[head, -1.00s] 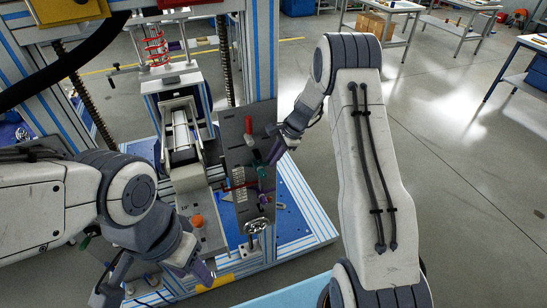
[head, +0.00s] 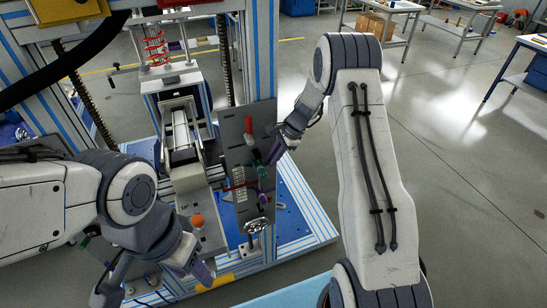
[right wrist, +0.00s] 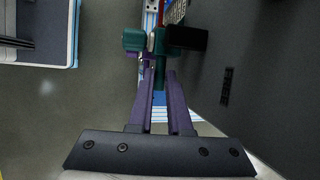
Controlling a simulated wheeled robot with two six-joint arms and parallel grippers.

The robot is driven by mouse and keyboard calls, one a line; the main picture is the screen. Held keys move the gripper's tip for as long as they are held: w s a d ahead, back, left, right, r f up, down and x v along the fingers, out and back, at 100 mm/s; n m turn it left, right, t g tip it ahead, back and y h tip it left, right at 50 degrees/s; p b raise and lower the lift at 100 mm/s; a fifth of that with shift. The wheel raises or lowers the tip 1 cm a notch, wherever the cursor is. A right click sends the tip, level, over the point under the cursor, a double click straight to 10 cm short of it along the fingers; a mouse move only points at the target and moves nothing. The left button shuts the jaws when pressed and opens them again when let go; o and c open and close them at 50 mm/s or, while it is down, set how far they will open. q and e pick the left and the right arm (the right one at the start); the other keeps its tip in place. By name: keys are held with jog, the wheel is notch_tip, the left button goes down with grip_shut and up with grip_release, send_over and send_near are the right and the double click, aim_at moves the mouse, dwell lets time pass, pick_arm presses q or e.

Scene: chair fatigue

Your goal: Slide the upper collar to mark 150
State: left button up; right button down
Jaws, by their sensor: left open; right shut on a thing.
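A grey upright panel (head: 238,148) carries a white scale strip (head: 240,184) too small to read. A teal collar (head: 260,169) sits beside the strip's upper part. My right gripper (head: 271,158) reaches it from the right with purple fingers, shut on it. In the right wrist view the fingers (right wrist: 159,72) close at the teal collar (right wrist: 133,40); their exact contact is partly hidden. A red pointer and a purple part show lower beside the strip. My left gripper (head: 158,283) is open and empty at the lower left, apart from the panel.
A red handle (head: 249,124) is above the collar and a chrome knob (head: 256,225) below the panel. An orange-red knob (head: 197,220) stands to the left. The blue-and-silver machine frame (head: 300,215) surrounds these. Open floor lies to the right, with workbenches (head: 455,27) behind.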

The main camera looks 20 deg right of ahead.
notch_tip(320, 180, down, 3)
jog(key=shift+f+b, duration=0.1)
jog(key=shift+b, duration=0.95)
jog(key=shift+r, duration=0.2)
jog(key=c, duration=0.8)
grip_release()
jog(key=shift+c, duration=0.2)
jog(key=b+v, duration=0.2)
jog(key=v, duration=0.8)
jog(key=shift+r, duration=0.2)
